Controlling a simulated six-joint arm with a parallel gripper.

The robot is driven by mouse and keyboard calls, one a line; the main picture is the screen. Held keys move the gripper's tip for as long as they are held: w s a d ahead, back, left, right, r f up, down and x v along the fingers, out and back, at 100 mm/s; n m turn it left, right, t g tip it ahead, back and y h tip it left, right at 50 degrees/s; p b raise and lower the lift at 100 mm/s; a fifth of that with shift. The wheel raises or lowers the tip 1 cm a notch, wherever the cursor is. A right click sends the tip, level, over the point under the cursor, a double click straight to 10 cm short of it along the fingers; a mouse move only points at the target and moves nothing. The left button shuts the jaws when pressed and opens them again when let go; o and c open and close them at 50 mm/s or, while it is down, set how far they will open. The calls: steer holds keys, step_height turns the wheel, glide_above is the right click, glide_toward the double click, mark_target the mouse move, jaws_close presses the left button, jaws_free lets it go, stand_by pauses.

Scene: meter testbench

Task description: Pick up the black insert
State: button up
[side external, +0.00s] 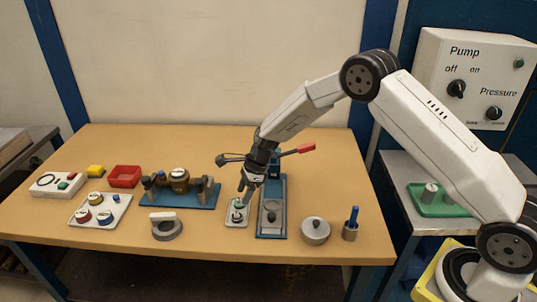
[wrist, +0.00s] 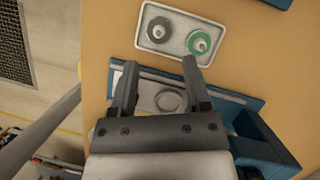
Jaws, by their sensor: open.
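The black insert (wrist: 158,30) seems to be the dark ring with a pale centre knob in the left half of a small light tray (wrist: 143,38), at the top of the wrist view. A green ring piece (wrist: 200,42) sits beside it in the same tray. In the side view the tray (side external: 229,222) lies left of the blue-based press, and the insert (side external: 237,217) is small at its near end. My gripper (wrist: 160,66) is open with nothing between its fingers. In the side view my gripper (side external: 243,198) points down over the tray; its exact height is unclear.
The press (side external: 272,228) with a red-handled lever (side external: 298,151) stands right beside the tray. A blue fixture (side external: 200,195) is to the left. A round grey pot (side external: 315,231) and a cup with a blue stick (side external: 351,230) stand right.

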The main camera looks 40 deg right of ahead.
mark_target(237, 216)
steer(key=shift+x, duration=3.45)
steer(key=shift+s, duration=0.15)
jaws_close()
